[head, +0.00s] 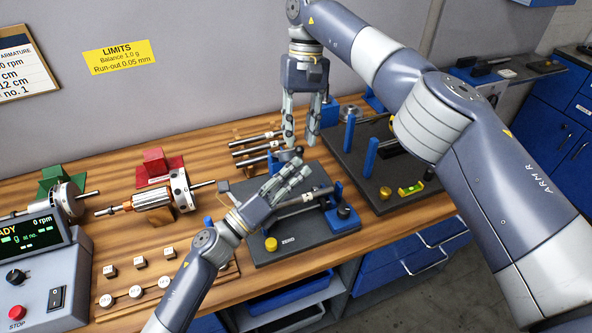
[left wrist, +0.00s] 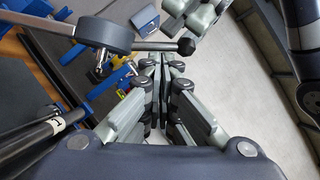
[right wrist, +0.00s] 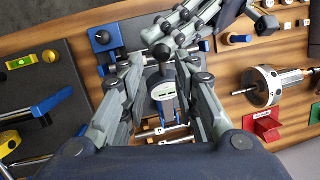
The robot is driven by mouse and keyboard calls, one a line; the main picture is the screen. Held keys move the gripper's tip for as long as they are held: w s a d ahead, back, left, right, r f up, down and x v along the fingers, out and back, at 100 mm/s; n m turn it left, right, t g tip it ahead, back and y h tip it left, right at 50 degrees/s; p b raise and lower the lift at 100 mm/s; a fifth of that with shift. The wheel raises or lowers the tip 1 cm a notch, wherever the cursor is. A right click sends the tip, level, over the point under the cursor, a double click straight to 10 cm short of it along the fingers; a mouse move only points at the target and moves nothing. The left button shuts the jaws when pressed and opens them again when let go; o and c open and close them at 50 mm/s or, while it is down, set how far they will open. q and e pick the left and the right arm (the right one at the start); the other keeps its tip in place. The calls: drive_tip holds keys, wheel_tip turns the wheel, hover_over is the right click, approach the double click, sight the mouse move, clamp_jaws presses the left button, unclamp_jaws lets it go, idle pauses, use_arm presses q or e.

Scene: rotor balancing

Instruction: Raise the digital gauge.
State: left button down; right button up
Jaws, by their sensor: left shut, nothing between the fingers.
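The digital gauge (right wrist: 163,92) has a small pale display and shows between my right gripper's fingers in the right wrist view. In the left wrist view it is a grey round body (left wrist: 105,34) on a thin rod. A black ball knob (left wrist: 186,46) ends a bar beside it; the knob also shows in the right wrist view (right wrist: 162,52). My right gripper (head: 300,138) is open, pointing down over the gauge; contact cannot be told. My left gripper (head: 305,172) is shut and empty, its tips close to the knob, in front of the gauge in the head view.
The dark plate (head: 262,211) marked ZERO carries a yellow knob (head: 270,244) and blue posts. Another dark fixture (head: 370,193) with a level stands to the right. Two rotors, small weights and a control box (head: 50,275) are at left. Both grippers are close together.

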drive_tip(key=shift+v, duration=1.9)
